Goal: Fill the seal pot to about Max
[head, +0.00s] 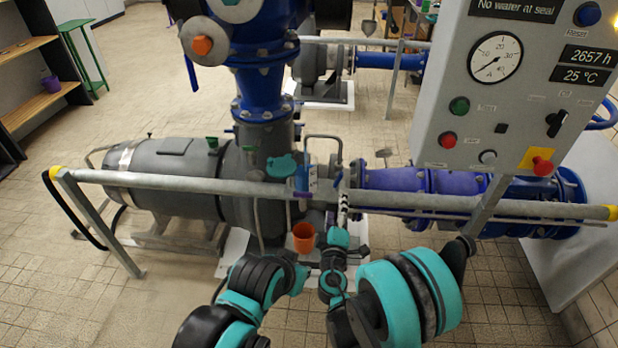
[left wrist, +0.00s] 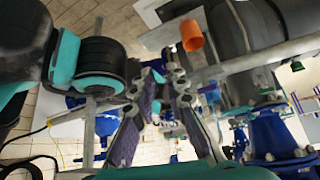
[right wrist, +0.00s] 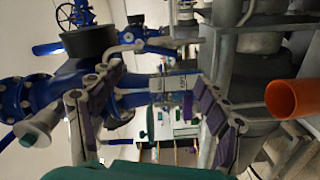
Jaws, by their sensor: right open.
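A small clear, pale vessel with markings, seemingly the seal pot (right wrist: 168,84), is between my right fingers in the right wrist view; its level is too small to read. An orange cup (head: 303,237) is below the rail in the head view. It also shows in the left wrist view (left wrist: 192,35), outside my left fingers, and in the right wrist view (right wrist: 295,98), right of my right fingers. My right gripper (head: 343,200) is open at the rail; in its own view (right wrist: 158,75) the fingers are wide apart. My left gripper (left wrist: 162,88) has its fingertips apart, with nothing clearly held.
A grey rail (head: 130,180) crosses before the grey pump (head: 165,185) and blue pipe (head: 430,183). A control panel (head: 515,90) reads "No water at seal". A teal item (head: 283,165) is behind the rail. The tiled floor at front left is clear.

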